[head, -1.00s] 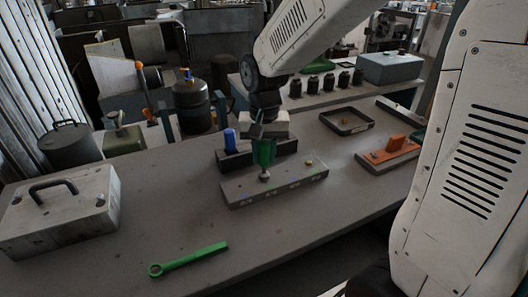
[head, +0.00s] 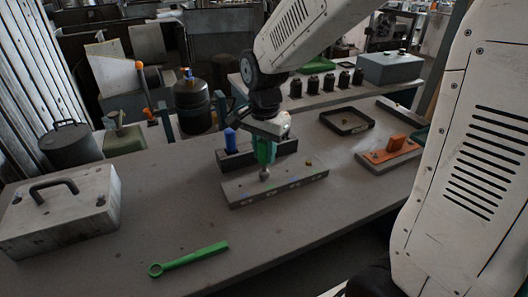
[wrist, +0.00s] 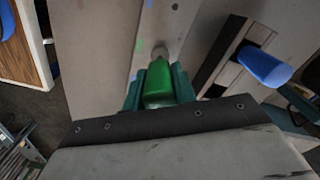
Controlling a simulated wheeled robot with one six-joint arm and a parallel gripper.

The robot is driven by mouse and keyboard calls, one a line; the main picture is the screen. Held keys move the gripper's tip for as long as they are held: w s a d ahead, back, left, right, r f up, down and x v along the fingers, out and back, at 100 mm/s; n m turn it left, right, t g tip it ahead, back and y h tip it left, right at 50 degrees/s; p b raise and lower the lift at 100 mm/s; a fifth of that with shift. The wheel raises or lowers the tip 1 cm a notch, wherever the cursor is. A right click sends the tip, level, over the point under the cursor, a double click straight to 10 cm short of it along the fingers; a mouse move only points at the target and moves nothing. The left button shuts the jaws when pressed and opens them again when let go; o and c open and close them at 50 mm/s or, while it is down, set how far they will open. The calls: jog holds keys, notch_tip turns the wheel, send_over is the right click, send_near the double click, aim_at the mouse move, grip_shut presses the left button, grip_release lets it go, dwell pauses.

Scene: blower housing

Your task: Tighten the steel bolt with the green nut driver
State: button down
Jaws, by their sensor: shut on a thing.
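My gripper (head: 264,146) is shut on the green nut driver (head: 264,153), which points down and stands about upright over the grey block (head: 290,188). In the wrist view the green handle (wrist: 158,84) sits between the teal fingers. The driver's lower end meets a silvery round end (head: 265,174) at the block's top, left of its middle. I cannot tell the driver's socket from the steel bolt there, so the bolt's head is probably covered. A small brass-coloured bolt (head: 309,163) stands toward the block's right end.
Behind the block is a dark holder (head: 232,160) with a blue-handled driver (head: 230,140). A green wrench (head: 190,260) lies in front. A grey case (head: 62,215) stands left, a black tray (head: 346,121) and an orange-topped fixture (head: 390,150) right. The table between case and block is clear.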

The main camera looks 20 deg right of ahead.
jog(key=shift+r, duration=3.75)
